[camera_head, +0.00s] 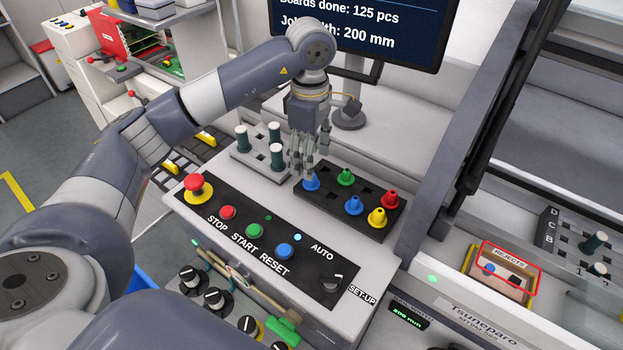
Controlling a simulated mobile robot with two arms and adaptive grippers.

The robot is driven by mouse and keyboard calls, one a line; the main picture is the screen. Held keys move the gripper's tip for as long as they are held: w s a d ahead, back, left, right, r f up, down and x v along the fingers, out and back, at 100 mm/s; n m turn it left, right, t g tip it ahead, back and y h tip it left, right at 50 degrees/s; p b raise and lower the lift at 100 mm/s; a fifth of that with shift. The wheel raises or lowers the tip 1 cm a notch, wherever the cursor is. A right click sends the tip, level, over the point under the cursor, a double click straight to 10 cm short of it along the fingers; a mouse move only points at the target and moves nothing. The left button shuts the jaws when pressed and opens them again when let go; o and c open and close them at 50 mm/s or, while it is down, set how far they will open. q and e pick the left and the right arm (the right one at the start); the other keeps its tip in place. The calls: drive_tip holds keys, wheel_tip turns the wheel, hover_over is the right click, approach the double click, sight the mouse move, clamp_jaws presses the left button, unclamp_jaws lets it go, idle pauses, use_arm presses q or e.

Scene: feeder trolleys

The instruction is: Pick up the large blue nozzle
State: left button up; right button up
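A blue nozzle (311,184) stands at the left end of the black nozzle holder (330,201), directly under my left gripper (309,168). The gripper points down, its fingertips right at the top of this nozzle and partly hiding it. I cannot tell whether the fingers touch it or how far apart they are. A second blue nozzle (353,205) stands in the holder's front row; which blue one is larger is hard to tell. A green nozzle (345,177), a red nozzle (390,199) and a yellow nozzle (377,217) stand there too. My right gripper is out of view.
A grey rack (245,165) with dark pegs stands left of the holder. The button panel (262,238) with a red emergency stop (197,187) lies in front. A monitor (365,28) stands behind. A rejects bin (502,275) sits at right.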

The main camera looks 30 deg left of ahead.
use_arm(q)
drive_tip(key=shift+f, duration=0.6)
wheel_tip(320, 180, down, 4)
drive_tip(key=shift+s+d+f+p, duration=0.1)
drive_tip(key=shift+p, duration=1.1)
drive_tip(key=shift+f, duration=0.4)
drive_tip(key=shift+c, duration=0.5)
drive_tip(key=c, duration=0.9)
drive_tip(key=shift+c, duration=0.7)
